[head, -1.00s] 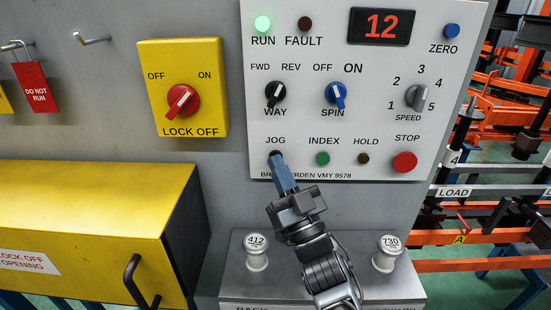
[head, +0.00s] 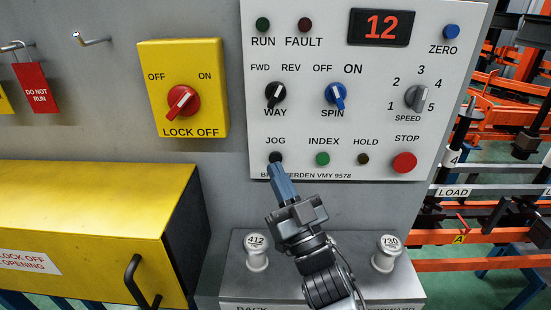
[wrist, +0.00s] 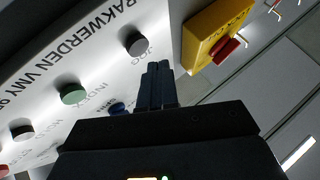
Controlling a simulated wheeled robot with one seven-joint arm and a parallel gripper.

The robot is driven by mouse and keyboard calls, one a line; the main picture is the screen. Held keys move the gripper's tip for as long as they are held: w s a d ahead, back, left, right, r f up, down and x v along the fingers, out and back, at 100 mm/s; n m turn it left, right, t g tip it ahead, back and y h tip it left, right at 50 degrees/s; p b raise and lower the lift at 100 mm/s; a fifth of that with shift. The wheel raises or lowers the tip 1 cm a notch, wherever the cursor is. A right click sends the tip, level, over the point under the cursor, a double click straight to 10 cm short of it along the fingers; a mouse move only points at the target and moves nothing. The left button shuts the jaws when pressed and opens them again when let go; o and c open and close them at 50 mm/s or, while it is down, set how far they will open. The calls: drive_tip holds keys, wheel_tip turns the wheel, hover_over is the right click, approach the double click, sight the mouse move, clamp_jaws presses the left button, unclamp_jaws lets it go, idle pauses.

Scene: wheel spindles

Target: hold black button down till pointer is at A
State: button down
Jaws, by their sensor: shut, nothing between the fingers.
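The black JOG button (head: 275,157) is at the lower left of the white panel, and it stands out in the wrist view (wrist: 137,43). My gripper (head: 275,168) is shut and empty. Its blue-grey tips are just below the button and look apart from it. In the wrist view the shut fingers (wrist: 158,68) point beside the button, with a gap.
The green INDEX button (head: 322,158) and red STOP button (head: 404,162) are right of JOG. The yellow lock-off box (head: 183,60) is at left. Two knobs, 412 (head: 257,256) and 730 (head: 388,255), stand below.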

drive_tip(key=shift+s, duration=2.15)
drive_tip(key=s+d+f+m+g+h, duration=0.1)
drive_tip(key=s+d+f+h, duration=0.2)
drive_tip(key=s+d+f, duration=0.5)
drive_tip(key=s+d+f+m+g+h, duration=0.1)
drive_tip(key=s+d+f+m+h, duration=0.15)
drive_tip(key=s+d, duration=0.55)
drive_tip(key=s+d+r+m+g+h, duration=0.1)
drive_tip(key=s+d+g+h, duration=0.1)
drive_tip(key=s, duration=1)
drive_tip(key=s+d+r+m+g+h, duration=0.1)
drive_tip(key=s+d+g+h, duration=0.1)
drive_tip(key=s, duration=1.1)
drive_tip(key=g+h, duration=0.1)
drive_tip(key=h, duration=0.1)
drive_tip(key=shift+s+d+r+h, duration=0.2)
drive_tip(key=shift+s+r+h, duration=0.1)
drive_tip(key=shift+h, duration=0.05)
